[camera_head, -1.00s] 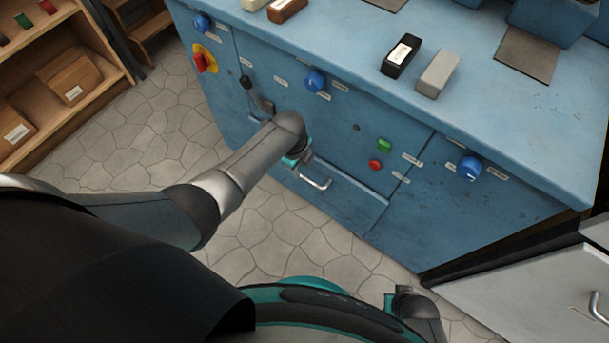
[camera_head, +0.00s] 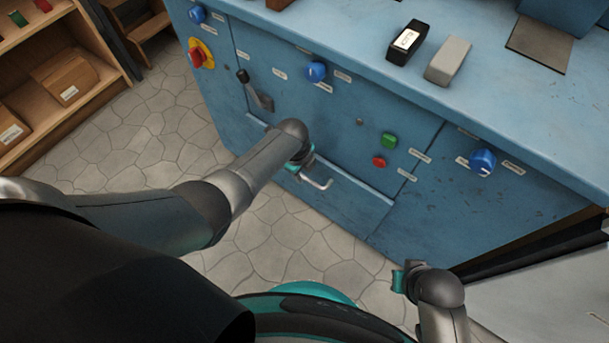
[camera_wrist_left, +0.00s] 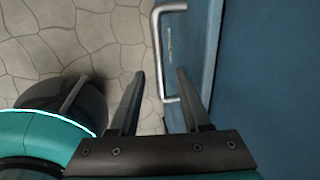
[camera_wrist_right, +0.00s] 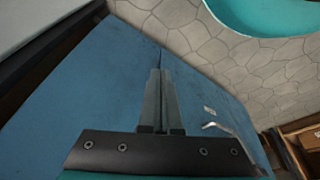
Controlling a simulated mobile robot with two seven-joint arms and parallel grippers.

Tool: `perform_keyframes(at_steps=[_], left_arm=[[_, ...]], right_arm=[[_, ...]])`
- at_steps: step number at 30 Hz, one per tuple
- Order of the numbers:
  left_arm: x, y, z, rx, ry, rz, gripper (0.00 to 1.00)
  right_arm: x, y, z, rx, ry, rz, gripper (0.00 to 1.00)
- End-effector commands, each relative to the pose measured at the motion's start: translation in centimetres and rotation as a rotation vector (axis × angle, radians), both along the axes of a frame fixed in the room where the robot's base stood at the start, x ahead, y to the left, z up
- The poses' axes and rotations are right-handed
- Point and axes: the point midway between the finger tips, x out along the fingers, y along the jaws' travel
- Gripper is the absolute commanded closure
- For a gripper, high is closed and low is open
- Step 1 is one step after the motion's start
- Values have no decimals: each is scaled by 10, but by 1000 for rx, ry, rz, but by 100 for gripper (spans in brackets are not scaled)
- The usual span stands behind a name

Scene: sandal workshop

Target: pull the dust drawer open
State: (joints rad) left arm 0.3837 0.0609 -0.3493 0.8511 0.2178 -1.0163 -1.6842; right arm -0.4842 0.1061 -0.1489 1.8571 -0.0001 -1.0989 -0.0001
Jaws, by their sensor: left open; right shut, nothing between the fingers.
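The dust drawer (camera_head: 352,199) is a wide blue panel low on the front of the blue machine cabinet, and it looks flush with the front. Its silver bar handle (camera_head: 318,182) shows beside my left gripper in the head view.
The cabinet front carries blue knobs (camera_head: 483,161), a green button (camera_head: 389,140), a red button (camera_head: 379,162) and a lever (camera_head: 262,101). A black block (camera_head: 408,42) and a grey block (camera_head: 447,61) lie on top. Stone floor (camera_head: 290,235) before the drawer is clear.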

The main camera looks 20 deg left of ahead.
Motion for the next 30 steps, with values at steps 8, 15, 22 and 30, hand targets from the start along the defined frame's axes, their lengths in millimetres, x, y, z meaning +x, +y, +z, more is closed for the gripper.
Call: perform_keyframes(at_steps=[8, 15, 22, 30], left_arm=[[3, -2, -19, -1, 0, -1, 53], [5, -2, -27, 0, -1, -1, 53], [5, -2, -29, 0, -1, -1, 53], [5, -2, -29, 0, 0, -1, 60]], right_arm=[[12, 1, 27, 6, -45, -2, 100], [16, 2, 45, 10, -69, -2, 100], [17, 2, 52, 11, -78, -3, 100], [17, 2, 52, 11, -78, -3, 100]])
